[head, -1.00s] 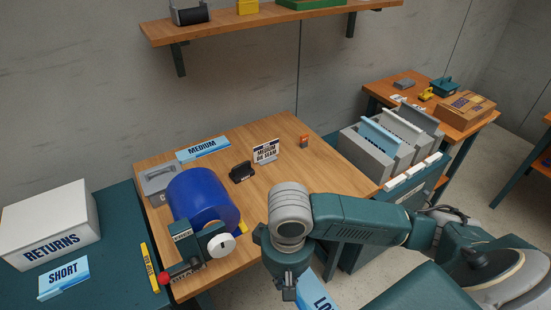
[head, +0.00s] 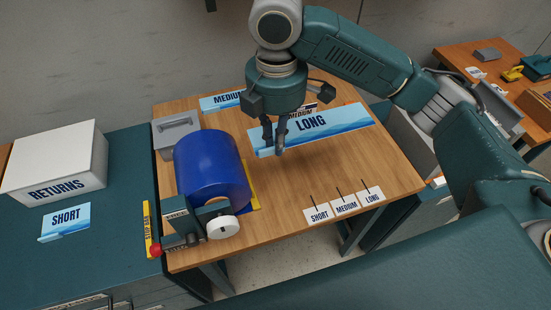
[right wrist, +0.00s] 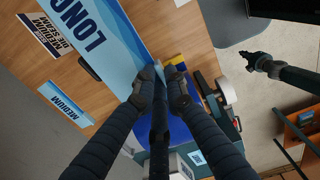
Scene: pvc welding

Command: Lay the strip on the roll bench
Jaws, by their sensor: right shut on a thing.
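In the right wrist view the strip (right wrist: 110,40) runs from the fingertips (right wrist: 160,80) to the upper left. A big blue roll (head: 212,168) sits on the bench's left side. My left gripper (right wrist: 262,63) seems to show at the right of the wrist view, too small to judge.
A MEDIUM strip (head: 219,101) lies at the bench's back, and a grey box (head: 177,130) stands behind the roll. SHORT, MEDIUM and LONG cards (head: 345,204) are at the front right edge. The RETURNS box (head: 55,165) and SHORT strip (head: 66,221) are left. The bench's middle is clear.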

